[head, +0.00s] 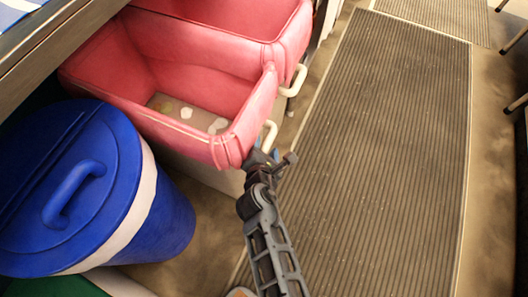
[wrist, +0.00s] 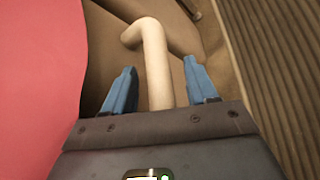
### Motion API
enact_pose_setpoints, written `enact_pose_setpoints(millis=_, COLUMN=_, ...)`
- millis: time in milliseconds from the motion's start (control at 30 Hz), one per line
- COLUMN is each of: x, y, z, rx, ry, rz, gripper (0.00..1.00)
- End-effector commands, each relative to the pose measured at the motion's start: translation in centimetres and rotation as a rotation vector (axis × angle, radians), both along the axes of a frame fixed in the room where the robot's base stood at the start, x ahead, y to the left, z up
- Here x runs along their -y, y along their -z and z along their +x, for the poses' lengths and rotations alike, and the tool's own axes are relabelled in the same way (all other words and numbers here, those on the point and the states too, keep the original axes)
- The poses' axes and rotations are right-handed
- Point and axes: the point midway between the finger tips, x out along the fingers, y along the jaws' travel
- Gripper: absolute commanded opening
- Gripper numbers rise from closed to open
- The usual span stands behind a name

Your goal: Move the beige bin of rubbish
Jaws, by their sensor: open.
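No plainly beige bin shows; the nearer open bin is pink (head: 235,140) with a pale lower part (head: 205,172) under it. Several whitish scraps (head: 186,112) lie on its floor. A cream bent handle (head: 270,135) sticks out from its right end. My gripper (head: 262,157) is at that handle, low beside the bin's right end. In the wrist view my gripper (wrist: 159,70) is open, with one blue finger on each side of the cream handle (wrist: 155,62). A gap shows between the handle and each finger. The pink bin wall (wrist: 38,80) fills the left.
A second pink bin (head: 200,35) with its own cream handle (head: 294,81) stands behind. A blue lidded barrel (head: 165,215) stands at the left, close to the nearer bin. A ribbed grey mat (head: 385,130) covers clear floor to the right. A counter edge (head: 50,40) overhangs the upper left.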

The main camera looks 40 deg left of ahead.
Motion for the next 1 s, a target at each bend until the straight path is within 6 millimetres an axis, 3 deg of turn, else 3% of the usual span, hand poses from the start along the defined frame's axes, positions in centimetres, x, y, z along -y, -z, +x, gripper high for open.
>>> enact_pose_setpoints(millis=233, x=0.0, y=-0.02, z=0.01, rx=0.0, ry=0.0, rz=0.0, gripper=0.57)
enact_pose_setpoints(millis=800, x=-0.02, y=-0.05, z=0.01, rx=0.0, ry=-0.001, rz=0.001, gripper=0.02)
enact_pose_setpoints(millis=1000, x=-0.04, y=-0.06, z=0.0, rx=0.0, ry=-0.001, rz=0.001, gripper=0.0)
